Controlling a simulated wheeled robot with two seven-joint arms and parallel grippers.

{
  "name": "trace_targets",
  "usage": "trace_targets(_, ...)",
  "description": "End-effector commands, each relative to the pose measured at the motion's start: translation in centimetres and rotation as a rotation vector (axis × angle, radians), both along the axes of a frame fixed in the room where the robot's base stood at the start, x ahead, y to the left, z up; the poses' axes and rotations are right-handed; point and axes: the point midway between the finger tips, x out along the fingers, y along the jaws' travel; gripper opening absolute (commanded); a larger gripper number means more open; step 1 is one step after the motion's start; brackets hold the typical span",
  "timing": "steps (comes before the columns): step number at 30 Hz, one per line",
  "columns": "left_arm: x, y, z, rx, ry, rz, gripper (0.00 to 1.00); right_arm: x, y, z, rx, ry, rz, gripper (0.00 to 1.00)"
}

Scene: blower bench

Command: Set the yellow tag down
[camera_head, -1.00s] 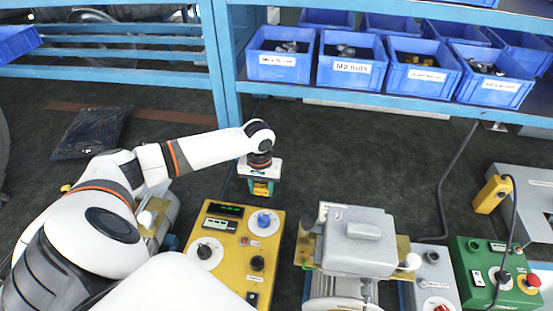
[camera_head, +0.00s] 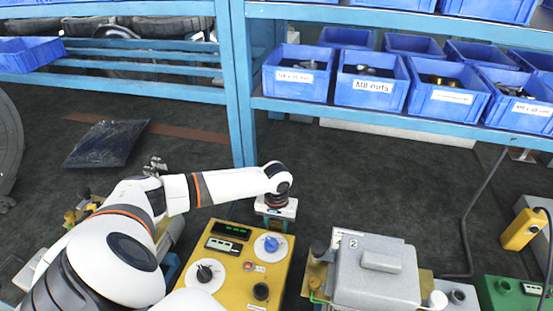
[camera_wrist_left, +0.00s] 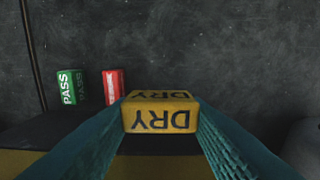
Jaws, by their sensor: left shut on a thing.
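The yellow tag (camera_wrist_left: 160,117) is a small block with black DRY lettering, upside down in the left wrist view. My left gripper (camera_wrist_left: 160,125) is shut on it, with a teal finger on each side. In the head view my left gripper (camera_head: 275,219) is just behind the far edge of the yellow control box (camera_head: 222,275). There the tag is hidden. I cannot tell whether the tag touches a surface beneath it. My right gripper is not in view.
In the left wrist view, a green PASS block (camera_wrist_left: 68,88) and a red block (camera_wrist_left: 113,86) stand left of the tag. In the head view, a grey machine (camera_head: 378,280) stands right of the control box. Blue bins (camera_head: 297,86) line the shelf behind.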

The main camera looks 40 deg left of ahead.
Motion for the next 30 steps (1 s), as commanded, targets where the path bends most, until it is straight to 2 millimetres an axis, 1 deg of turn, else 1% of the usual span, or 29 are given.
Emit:
trace_targets(1, -0.1, 0.0, -0.9, -0.001, 0.004, 0.003, 0.19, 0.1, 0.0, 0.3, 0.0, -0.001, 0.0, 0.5)
trace_targets(3, -0.1, -0.1, -2.2, -0.002, 0.004, 0.003, 0.19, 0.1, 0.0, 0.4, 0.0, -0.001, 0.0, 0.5)
trace_targets(10, 0.0, 0.0, -4.6, 0.0, 0.002, 0.002, 0.19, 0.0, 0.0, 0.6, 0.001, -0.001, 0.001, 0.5)
trace_targets(15, 0.0, 0.0, -7.0, -0.001, 0.002, 0.002, 0.19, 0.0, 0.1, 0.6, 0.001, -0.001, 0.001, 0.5)
trace_targets(18, 0.0, 0.0, -7.6, -0.001, 0.0, 0.002, 0.19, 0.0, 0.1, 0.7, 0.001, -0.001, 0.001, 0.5)
trace_targets(25, 0.0, 0.0, -7.6, -0.001, 0.0, 0.001, 0.19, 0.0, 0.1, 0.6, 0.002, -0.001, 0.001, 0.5)
trace_targets(29, 0.0, 0.0, -8.0, -0.001, 0.0, 0.001, 0.19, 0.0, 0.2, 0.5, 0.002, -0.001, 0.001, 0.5)
trace_targets(30, 0.0, 0.0, -7.9, -0.001, 0.0, 0.001, 0.48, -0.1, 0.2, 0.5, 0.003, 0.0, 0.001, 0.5)
